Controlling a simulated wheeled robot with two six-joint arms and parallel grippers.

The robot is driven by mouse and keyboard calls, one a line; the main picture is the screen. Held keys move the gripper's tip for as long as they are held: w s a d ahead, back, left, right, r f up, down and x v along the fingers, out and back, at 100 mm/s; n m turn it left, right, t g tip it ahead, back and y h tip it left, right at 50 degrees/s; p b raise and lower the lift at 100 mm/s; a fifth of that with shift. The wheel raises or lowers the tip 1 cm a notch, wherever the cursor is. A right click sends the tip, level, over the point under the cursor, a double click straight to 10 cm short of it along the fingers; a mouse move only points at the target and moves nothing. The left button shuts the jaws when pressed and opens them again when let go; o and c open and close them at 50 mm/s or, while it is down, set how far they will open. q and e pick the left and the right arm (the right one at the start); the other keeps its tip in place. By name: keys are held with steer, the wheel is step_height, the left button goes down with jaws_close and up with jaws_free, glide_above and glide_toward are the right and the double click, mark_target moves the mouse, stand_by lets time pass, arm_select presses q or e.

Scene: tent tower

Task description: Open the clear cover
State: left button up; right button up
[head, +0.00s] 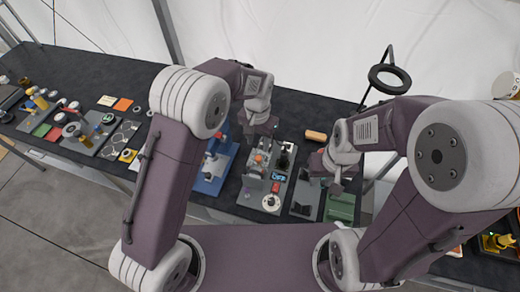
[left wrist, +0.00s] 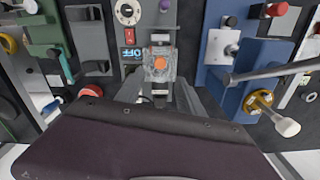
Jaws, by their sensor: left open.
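The clear cover (left wrist: 158,66) is a small transparent box over an orange button (left wrist: 158,63), upper middle of the left wrist view. It looks closed. In the head view the cover (head: 259,158) sits on a grey panel (head: 252,186). My left gripper (head: 260,131) is just beyond it in that picture. In the left wrist view my left gripper (left wrist: 160,98) is open, its fingers either side of the cover's near end; contact cannot be told. My right gripper (head: 334,184) hangs over the dark panels to the right; its jaw opening is unclear.
A blue panel (head: 211,172) with a lever is left of the grey panel. A green tray (head: 340,207) and an orange cylinder (head: 315,136) are to the right. A red switch (left wrist: 129,36) and a white dial (left wrist: 127,12) are close to the cover. The dark table (head: 90,72) is clear at the back left.

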mark_target(258, 158)
arm_select(q)
steer(key=f, duration=0.1)
steer(key=s+f+p, duration=0.1)
steer(key=f, duration=0.1)
steer(key=shift+a, duration=0.15)
steer(key=f, duration=0.2)
steer(key=w+f+p, duration=0.1)
steer(key=f, duration=0.1)
steer(key=shift+w+d+f, duration=0.15)
steer(key=shift+d+f, duration=0.05)
steer(key=shift+f, duration=0.45)
steer(key=shift+s+a, duration=0.1)
steer(key=shift+s, duration=0.2)
steer(key=shift+w, duration=0.15)
jaws_close()
steer(key=shift+f, duration=0.1)
